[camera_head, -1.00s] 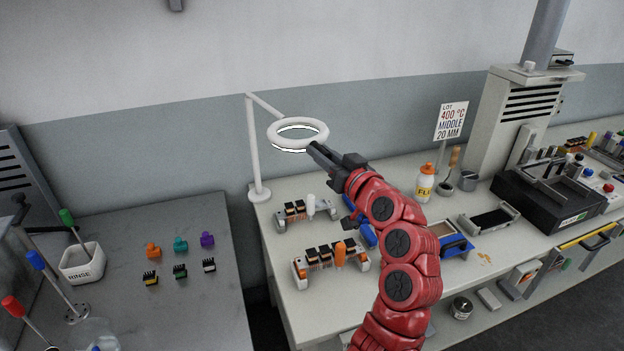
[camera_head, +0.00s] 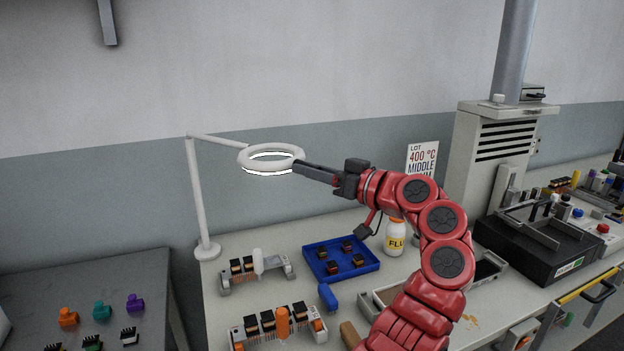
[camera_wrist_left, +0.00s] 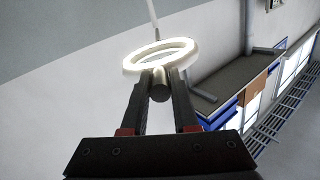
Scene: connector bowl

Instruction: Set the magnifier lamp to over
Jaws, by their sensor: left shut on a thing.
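The magnifier lamp (camera_head: 198,200) is a white post with a thin arm and a glowing ring head (camera_head: 250,153). The ring is held out to the right of the post, above the back of the bench. My left gripper (camera_head: 297,168) is at the ring's right edge, its jaws shut on a part there. In the left wrist view the ring (camera_wrist_left: 133,65) is lit, and a short dark round-ended handle (camera_wrist_left: 160,90) sits between the fingers (camera_wrist_left: 160,85). My right gripper is not in view.
Below stand a blue tray (camera_head: 313,268) with several dark parts, connector racks (camera_head: 228,287), a FLUX-type bottle (camera_head: 395,243) and a lot sign (camera_head: 421,158). A black machine (camera_head: 520,245) stands to the right. The air around the ring is free.

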